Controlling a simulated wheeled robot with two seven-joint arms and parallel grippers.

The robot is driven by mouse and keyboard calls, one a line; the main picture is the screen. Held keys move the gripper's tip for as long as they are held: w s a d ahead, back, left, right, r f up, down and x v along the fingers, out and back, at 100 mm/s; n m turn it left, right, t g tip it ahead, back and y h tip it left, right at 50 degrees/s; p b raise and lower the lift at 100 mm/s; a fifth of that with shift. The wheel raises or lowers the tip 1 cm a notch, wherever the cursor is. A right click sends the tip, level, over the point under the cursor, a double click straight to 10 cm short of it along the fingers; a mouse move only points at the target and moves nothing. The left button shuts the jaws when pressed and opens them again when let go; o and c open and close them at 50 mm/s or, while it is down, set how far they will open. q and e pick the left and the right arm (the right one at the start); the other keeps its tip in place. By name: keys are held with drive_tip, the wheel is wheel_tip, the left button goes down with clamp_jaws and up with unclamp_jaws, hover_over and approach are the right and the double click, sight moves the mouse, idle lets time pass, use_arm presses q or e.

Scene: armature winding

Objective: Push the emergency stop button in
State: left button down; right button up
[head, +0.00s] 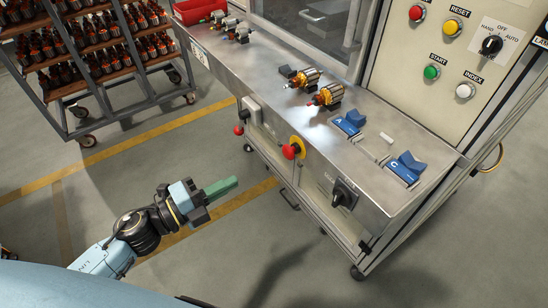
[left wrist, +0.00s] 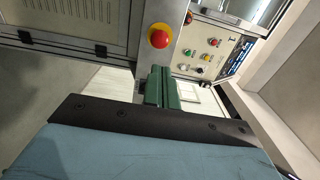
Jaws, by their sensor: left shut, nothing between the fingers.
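The emergency stop button (head: 290,152) is a red mushroom head on a yellow ring, on the front face of the steel workbench. It also shows in the left wrist view (left wrist: 158,38), above and slightly left of the fingertips. My left gripper (head: 222,186) has green fingers. It is shut and empty, in front of the bench and to the left of the button in the head view, with a clear gap between them. In the left wrist view the green fingers (left wrist: 161,86) lie together. My right gripper is not in view.
The steel bench (head: 215,65) carries copper-wound armatures (head: 325,95) and blue fixtures (head: 407,167). A black rotary switch (head: 343,193) sits right of the button, and another red knob (head: 238,130) sits left. A control panel (head: 455,60) stands behind. The floor before the bench is clear.

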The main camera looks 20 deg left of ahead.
sight(285, 153)
use_arm(q)
drive_tip(key=p+x, duration=0.1)
drive_tip(key=x, duration=1.1)
drive_tip(key=shift+w+d+p, duration=0.3)
drive_tip(key=shift+p, duration=0.05)
